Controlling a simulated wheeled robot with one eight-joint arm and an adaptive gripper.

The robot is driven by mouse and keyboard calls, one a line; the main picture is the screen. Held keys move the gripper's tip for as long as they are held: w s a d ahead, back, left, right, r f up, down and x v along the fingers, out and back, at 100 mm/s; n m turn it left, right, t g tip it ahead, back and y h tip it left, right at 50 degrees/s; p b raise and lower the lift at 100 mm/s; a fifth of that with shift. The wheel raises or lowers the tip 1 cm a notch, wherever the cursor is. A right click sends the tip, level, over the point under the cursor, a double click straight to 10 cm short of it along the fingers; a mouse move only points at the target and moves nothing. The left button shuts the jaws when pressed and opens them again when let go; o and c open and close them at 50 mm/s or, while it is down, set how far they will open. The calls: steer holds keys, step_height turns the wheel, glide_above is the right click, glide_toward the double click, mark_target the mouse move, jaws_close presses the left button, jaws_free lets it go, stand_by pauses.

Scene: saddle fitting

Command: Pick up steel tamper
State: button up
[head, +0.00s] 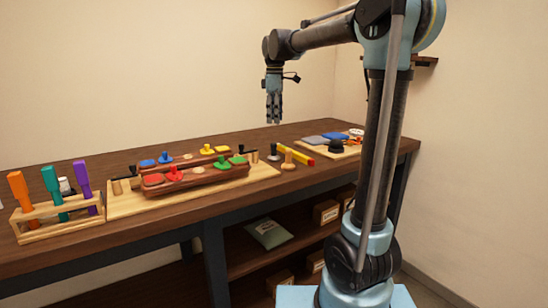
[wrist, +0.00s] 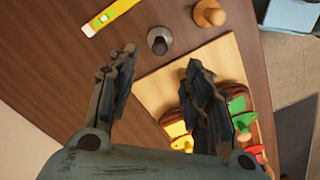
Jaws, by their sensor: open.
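The steel tamper (head: 274,154), small with a dark knob and grey base, stands upright on the table just right of the wooden board. In the wrist view, the tamper (wrist: 160,42) lies just beyond and between my fingertips. My gripper (head: 273,120) hangs pointing down, well above the table, over the tamper's area. In the wrist view, my gripper (wrist: 161,58) has its fingers apart with nothing between them. A wooden tamper-like piece (head: 288,162) stands close by and also shows in the wrist view (wrist: 209,13).
The board (head: 262,172) with colored-knob pieces is to the left. A rack (head: 60,233) of colored handles stands far left. A tray (head: 311,149) with cloths and a dark object is at right.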

mark_target(274, 155)
step_height(274, 155, down, 13)
steer(key=shift+a+f, duration=0.15)
stand_by(0.5)
jaws_close()
